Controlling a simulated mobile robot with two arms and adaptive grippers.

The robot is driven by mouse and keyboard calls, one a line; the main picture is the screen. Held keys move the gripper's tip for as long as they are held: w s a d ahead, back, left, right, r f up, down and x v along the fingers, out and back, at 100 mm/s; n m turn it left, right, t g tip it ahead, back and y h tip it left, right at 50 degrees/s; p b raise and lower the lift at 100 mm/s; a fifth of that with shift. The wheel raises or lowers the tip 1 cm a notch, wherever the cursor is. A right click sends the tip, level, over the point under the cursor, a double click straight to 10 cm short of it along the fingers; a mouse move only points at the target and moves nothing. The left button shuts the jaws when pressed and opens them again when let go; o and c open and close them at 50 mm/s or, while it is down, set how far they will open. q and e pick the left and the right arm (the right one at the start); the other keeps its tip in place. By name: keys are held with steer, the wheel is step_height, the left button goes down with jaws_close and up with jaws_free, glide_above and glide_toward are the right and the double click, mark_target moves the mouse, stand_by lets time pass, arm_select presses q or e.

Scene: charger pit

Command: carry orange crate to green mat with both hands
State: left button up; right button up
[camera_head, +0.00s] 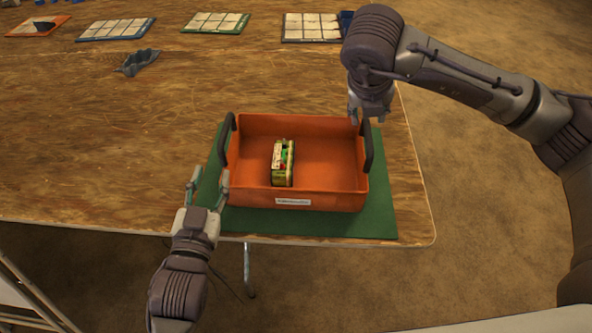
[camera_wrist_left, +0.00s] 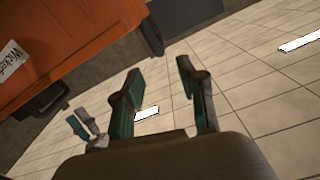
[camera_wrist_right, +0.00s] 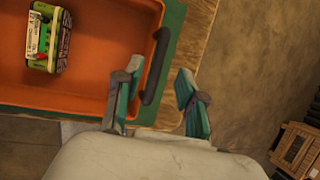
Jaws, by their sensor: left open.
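The orange crate (camera_head: 330,198) stands upright on the green mat (camera_head: 383,220), near the table's front edge. It has a dark left handle (camera_head: 226,138) and a dark right handle (camera_head: 368,145). A small patterned box (camera_head: 282,163) lies inside it. My left gripper (camera_head: 210,176) is open and empty, by the crate's front left corner, below and apart from the left handle. The crate fills the upper left of the left wrist view (camera_wrist_left: 70,40). My right gripper (camera_head: 363,115) is open by the right handle's far end; the right wrist view shows the handle (camera_wrist_right: 157,65) between its spread fingers (camera_wrist_right: 155,88).
The wooden table (camera_head: 120,170) is clear to the left of the crate. A grey-blue tray-like piece (camera_head: 138,62) lies further back. Several flat gridded boards (camera_head: 215,22) line the far side. The table's right edge is close to the mat.

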steer(key=shift+v, duration=2.3)
steer(key=shift+s+f, duration=0.1)
